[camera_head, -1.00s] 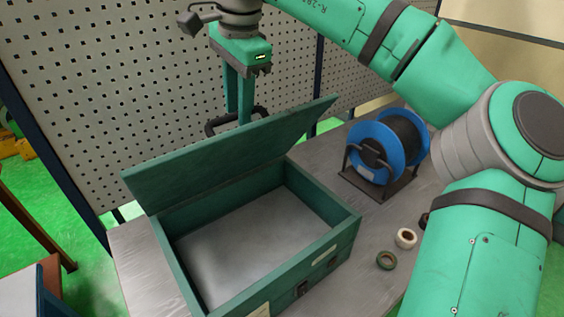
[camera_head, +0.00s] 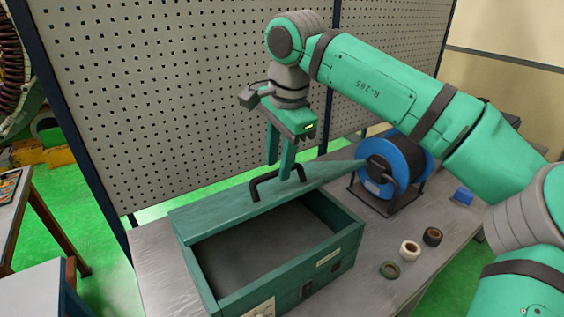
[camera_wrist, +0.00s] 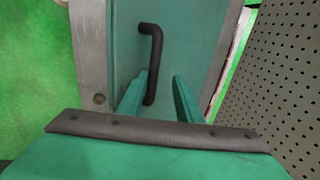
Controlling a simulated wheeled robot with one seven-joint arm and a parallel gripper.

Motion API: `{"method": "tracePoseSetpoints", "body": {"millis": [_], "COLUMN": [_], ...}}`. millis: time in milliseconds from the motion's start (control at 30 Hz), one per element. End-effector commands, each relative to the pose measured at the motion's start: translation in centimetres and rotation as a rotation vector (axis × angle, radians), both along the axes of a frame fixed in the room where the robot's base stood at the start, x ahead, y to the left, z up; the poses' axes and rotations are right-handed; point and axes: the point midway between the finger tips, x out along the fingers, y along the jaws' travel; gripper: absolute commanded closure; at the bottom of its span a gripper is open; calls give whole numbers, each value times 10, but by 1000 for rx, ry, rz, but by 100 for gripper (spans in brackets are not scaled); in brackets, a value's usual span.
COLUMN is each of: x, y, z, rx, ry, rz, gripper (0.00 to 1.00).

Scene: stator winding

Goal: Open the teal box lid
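The teal box (camera_head: 335,277) stands on the table with its inside partly visible and in shade. Its lid (camera_head: 220,212) is partly open, tilted up over the back part of the box, with its outer face showing. The dark handle (camera_head: 262,184) is on that face. My gripper (camera_head: 283,172) points down at the handle. In the wrist view, the fingers (camera_wrist: 160,88) are apart, and one end of the handle (camera_wrist: 152,55) lies near the left finger. I see no firm grip on it; whether a finger touches it is unclear.
A blue wire spool on a stand (camera_head: 408,160) is right of the box. Several tape rolls, including a white one (camera_head: 410,248), lie at the front right. A perforated panel (camera_head: 180,90) rises close behind the box.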

Motion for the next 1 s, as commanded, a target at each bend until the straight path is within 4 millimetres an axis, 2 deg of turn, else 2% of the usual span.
{"method": "tracePoseSetpoints", "body": {"millis": [267,1000], "x": [0,12], "y": [1,9], "z": [1,42], "rx": [0,0], "ry": [-1,-2], "rz": [1,1], "gripper": [69,69]}}
